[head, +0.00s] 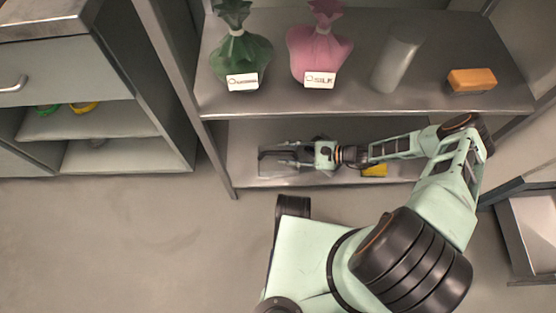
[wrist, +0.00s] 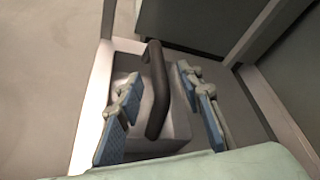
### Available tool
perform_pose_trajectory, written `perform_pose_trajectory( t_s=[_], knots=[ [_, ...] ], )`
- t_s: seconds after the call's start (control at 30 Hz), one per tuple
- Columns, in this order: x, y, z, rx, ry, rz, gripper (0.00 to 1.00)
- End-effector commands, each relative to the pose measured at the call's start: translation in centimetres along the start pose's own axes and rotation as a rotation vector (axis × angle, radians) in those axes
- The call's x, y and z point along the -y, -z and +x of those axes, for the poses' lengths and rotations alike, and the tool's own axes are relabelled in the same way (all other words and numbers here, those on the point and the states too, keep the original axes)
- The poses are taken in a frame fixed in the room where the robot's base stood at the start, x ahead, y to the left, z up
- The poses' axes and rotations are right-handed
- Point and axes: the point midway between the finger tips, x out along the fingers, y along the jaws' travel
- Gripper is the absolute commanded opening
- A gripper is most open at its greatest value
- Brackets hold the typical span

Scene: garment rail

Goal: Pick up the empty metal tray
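My gripper (head: 280,158) reaches over the left part of the lower shelf in the head view. In the wrist view my gripper (wrist: 157,84) is open, its blue-padded fingers apart. Between them in the picture is a dark, bent bar like a handle (wrist: 156,88) above a grey, metal-looking body (wrist: 178,122). I see a gap on both sides of the bar; whether either finger touches the body I cannot tell. In the head view this thing is mostly hidden by my gripper, and I cannot tell whether it is the tray.
The upper shelf (head: 290,102) holds green (head: 240,55) and pink (head: 318,50) labelled bags, a grey cylinder (head: 397,60) and an orange block (head: 472,81). A yellow item (head: 374,170) lies below my arm. A shallow grey, rimmed surface (head: 528,235) stands right. Floor at left is clear.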

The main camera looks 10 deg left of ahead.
Motion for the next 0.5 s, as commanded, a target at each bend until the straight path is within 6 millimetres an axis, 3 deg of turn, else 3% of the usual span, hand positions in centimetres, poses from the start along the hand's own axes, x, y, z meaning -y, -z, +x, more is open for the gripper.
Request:
perform_pose_trajectory(
  t_s=[0.17,0.43,0.5],
  knots=[
    [0.07,-0.03,-0.05,-0.001,0.0,0.0,0.32],
    [0.07,-0.02,-0.07,0.0,0.0,-0.001,0.02],
    [0.07,-0.02,-0.08,-0.001,0.0,-0.001,0.0]
  ],
)
